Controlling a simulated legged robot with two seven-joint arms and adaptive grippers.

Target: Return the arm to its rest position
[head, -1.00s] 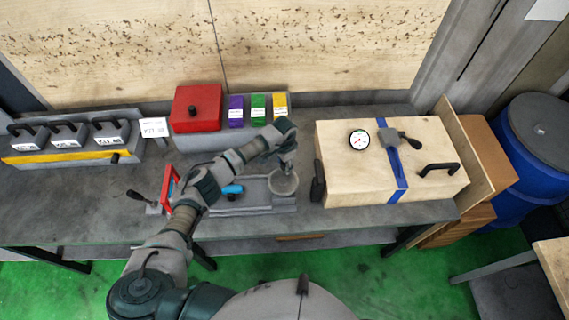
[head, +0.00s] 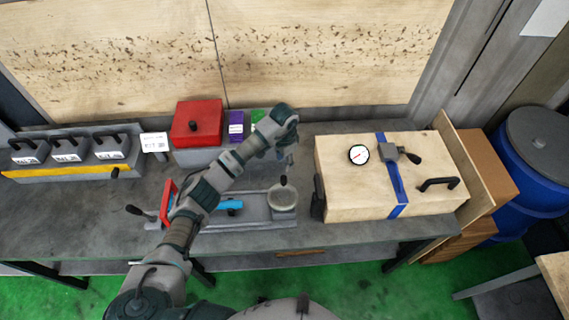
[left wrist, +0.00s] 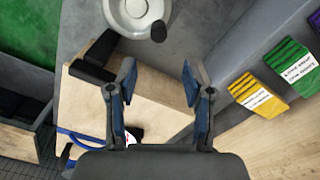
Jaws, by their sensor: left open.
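My left arm reaches up from the lower left in the head view. My left gripper (head: 287,158) is above the bench, just behind and above the round grey cup (head: 283,197) of the grinder fixture. In the left wrist view its two fingers (left wrist: 158,85) are spread apart with nothing between them. The grey cup with a dark knob also shows at the top of the left wrist view (left wrist: 135,14). My right gripper is in neither view.
A wooden box (head: 340,190) with a dial gauge (head: 358,154) and black handles stands right of the gripper. A red box (head: 197,124) and coloured blocks (head: 236,125) stand behind the arm. Grey handled blocks (head: 67,149) sit at left. A blue barrel (head: 540,160) stands at far right.

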